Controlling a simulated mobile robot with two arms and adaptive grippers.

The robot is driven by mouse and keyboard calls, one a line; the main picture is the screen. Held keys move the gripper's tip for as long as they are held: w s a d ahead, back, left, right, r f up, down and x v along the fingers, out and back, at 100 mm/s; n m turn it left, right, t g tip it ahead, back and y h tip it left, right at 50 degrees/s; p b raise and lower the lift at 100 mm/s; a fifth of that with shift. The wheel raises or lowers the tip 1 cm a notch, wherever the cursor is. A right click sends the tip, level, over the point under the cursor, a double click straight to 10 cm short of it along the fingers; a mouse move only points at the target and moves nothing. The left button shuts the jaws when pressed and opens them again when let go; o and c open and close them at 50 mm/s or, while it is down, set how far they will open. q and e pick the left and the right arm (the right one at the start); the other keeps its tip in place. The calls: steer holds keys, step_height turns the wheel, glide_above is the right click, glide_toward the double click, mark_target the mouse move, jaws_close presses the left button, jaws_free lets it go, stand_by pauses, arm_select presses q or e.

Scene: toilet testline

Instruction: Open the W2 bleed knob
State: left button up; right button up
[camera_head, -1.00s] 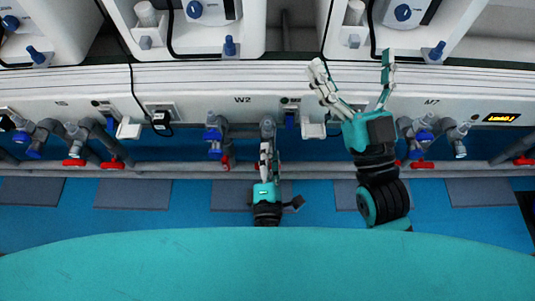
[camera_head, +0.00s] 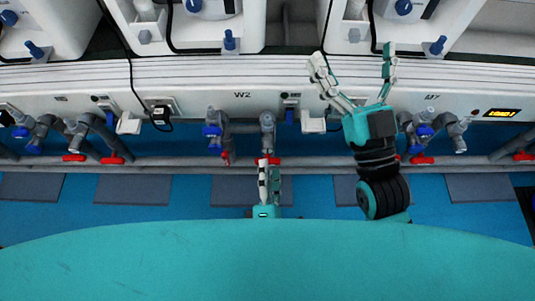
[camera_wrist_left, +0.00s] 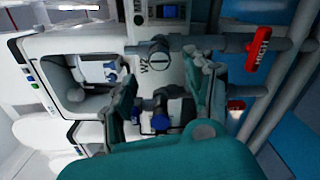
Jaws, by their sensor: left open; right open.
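The W2 label (camera_head: 242,95) is on the white panel in the head view. Below it are grey pipes with a blue knob (camera_head: 212,131) and red handles (camera_head: 273,161). I cannot tell for certain which part is the bleed knob. My left gripper (camera_head: 269,166) is open, below the right W2 pipe. In the left wrist view its open fingers (camera_wrist_left: 168,78) flank a grey pipe fitting with a blue knob (camera_wrist_left: 160,122), apparently without holding it. The W2 label (camera_wrist_left: 144,66) is beside a round grey fitting. My right gripper (camera_head: 350,72) is open and empty at the panel's right.
Similar pipes with blue knobs and red handles stand at left (camera_head: 75,157) and right (camera_head: 422,160). A long grey pipe (camera_head: 180,163) runs along the front. In the wrist view, a red handle (camera_wrist_left: 258,48) is near the upper right. Blue floor lies in front.

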arm_select(q)
steer(key=s, duration=0.6)
stand_by(0.4)
